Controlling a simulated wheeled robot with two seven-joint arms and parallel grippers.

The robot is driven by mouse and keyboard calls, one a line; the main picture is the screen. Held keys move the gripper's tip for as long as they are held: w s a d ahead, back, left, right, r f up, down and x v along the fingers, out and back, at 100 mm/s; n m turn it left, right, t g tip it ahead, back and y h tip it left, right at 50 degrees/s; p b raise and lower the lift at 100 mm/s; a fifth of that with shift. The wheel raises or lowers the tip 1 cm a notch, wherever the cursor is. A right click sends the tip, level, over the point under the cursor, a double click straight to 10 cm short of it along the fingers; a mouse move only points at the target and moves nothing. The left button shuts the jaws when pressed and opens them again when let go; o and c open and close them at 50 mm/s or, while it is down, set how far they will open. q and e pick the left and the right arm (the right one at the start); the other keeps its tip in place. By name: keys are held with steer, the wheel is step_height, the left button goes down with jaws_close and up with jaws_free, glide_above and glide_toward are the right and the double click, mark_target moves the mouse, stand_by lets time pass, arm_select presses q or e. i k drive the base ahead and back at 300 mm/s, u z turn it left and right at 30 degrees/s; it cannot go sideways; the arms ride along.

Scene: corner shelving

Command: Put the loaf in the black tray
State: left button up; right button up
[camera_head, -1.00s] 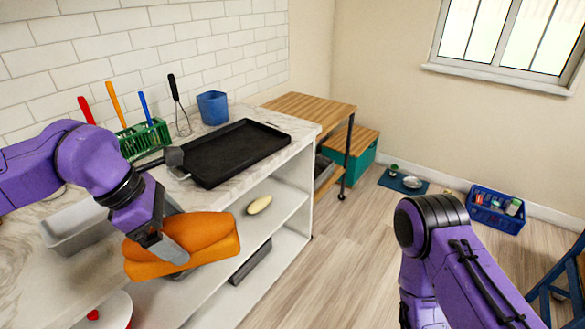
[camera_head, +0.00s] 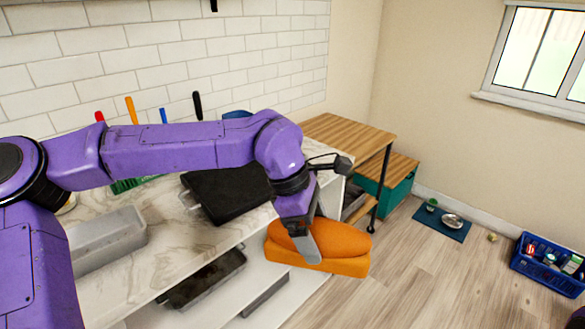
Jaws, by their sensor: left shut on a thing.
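The loaf (camera_head: 335,250) is orange-brown. My left gripper (camera_head: 308,245) is shut on it and holds it in the air in front of the shelf unit's open side, right of and nearer than the tray. The black tray (camera_head: 225,192) lies on the marble counter, behind and left of the loaf. My left forearm hides the tray's far part. My right gripper is not in view.
A grey metal pan (camera_head: 105,238) sits on the counter at the left. A dark tray (camera_head: 208,278) rests on the shelf below. A wooden table (camera_head: 350,132) stands beyond the counter's end.

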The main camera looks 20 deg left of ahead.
mark_target(250, 178)
steer(key=z, duration=0.05)
steer(key=i, duration=0.75)
steer(key=u, duration=0.7)
steer(key=i, duration=0.65)
steer(key=u, duration=0.55)
